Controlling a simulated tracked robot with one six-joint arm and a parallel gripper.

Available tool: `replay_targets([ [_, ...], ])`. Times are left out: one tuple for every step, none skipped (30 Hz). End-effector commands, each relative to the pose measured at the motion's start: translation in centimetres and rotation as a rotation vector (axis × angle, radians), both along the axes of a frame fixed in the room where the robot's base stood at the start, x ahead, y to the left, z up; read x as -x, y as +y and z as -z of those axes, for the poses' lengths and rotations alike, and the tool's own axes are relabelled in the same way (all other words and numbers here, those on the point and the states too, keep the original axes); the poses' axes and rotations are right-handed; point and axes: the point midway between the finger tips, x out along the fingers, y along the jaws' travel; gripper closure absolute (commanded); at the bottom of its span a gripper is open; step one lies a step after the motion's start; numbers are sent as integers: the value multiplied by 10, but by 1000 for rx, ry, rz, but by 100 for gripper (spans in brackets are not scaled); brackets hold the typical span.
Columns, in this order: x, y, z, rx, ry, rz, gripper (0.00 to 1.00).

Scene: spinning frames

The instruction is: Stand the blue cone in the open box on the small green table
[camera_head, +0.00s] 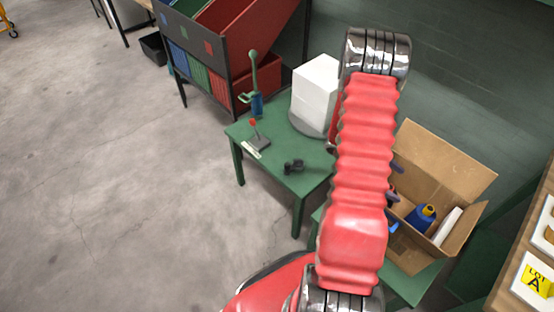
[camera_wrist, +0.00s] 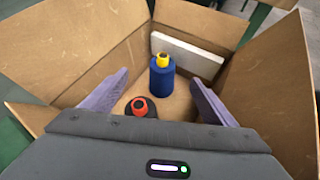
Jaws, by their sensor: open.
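The open cardboard box (camera_head: 455,165) sits on the small green table (camera_head: 405,285) at the right of the head view; its flaps are spread. The blue cone (camera_wrist: 161,80), with a yellow top, appears upright on the box floor (camera_wrist: 180,105); it also shows in the head view (camera_head: 416,219). My gripper (camera_wrist: 159,77) is open, its two purple fingers reaching into the box. In the wrist view the cone shows in the gap between the fingers, apart from both. In the head view my red arm hides most of the gripper and the box's left part.
A red-topped item on a dark round base (camera_wrist: 140,107) is in the box near the left finger. A white slab (camera_wrist: 188,55) leans on the far wall. Another green table (camera_head: 268,165) holds a white block (camera_head: 315,95) and tools. The floor at left is clear.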

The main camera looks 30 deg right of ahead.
Motion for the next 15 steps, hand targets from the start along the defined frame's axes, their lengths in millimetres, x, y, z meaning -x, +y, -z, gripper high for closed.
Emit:
replay_targets([
  [-8,5,-12,11,-26,6,20],
  [-11,8,-17,15,-41,13,20],
  [-16,13,-25,20,-62,21,20],
  [-20,16,-32,26,-80,27,20],
  [-24,20,-38,30,-97,34,20],
  [-29,26,-46,36,-121,42,20],
  [-32,30,-53,39,-139,50,20],
  [-36,35,-59,43,-157,55,20],
  [-41,41,-68,47,-183,66,20],
  [-44,46,-74,49,-202,72,20],
  [-48,51,-80,52,-221,78,20],
  [-52,58,-88,54,-248,89,20],
  [-55,64,-95,57,-268,95,20],
  [-58,69,-101,59,-289,102,20],
  [-62,76,-108,60,-315,111,20],
])
